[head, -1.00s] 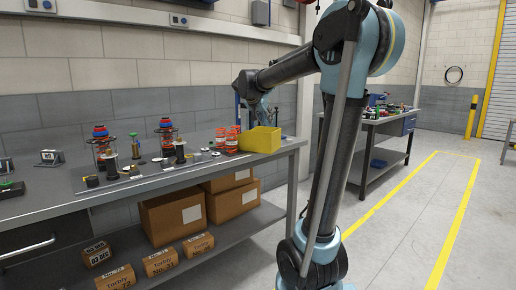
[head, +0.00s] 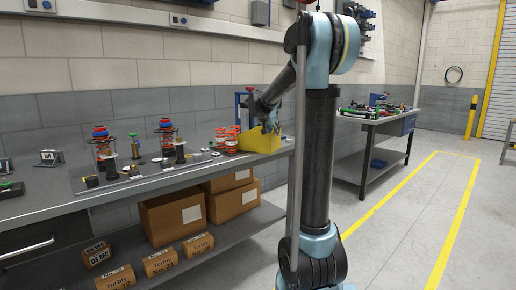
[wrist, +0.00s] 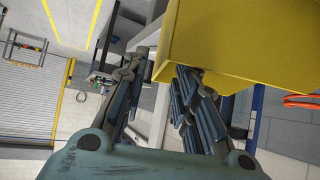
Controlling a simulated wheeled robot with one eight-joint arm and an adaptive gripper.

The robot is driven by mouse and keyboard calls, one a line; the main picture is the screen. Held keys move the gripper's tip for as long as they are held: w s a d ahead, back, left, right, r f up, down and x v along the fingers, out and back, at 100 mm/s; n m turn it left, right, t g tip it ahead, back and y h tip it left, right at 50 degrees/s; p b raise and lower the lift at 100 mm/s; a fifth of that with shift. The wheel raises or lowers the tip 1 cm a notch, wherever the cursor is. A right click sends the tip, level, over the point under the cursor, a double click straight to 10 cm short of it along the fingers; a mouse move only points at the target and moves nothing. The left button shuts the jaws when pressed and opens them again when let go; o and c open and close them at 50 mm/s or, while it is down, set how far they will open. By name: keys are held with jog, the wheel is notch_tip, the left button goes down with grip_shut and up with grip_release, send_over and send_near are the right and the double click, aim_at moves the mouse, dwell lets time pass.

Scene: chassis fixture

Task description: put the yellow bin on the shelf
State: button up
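The yellow bin (head: 258,145) stands on the right end of the workbench top (head: 205,165). In the wrist view the bin (wrist: 240,40) fills the upper right, close to my fingers. My gripper (head: 268,122) is at the bin's upper right side in the head view and hides part of its rim. In the wrist view my gripper (wrist: 162,90) has its two fingers apart, with a corner of the bin reaching between or just past them; I cannot tell whether they touch it. A lower shelf (head: 235,232) runs under the bench top.
Cardboard boxes (head: 172,218) and several smaller labelled boxes (head: 160,262) fill much of the lower shelf. Red-orange coils (head: 232,138) stand left of the bin. A second bench (head: 385,122) stands behind my arm. The floor at the right is clear.

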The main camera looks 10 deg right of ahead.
aim_at(276, 145)
jog(key=x, duration=0.5)
grip_shut()
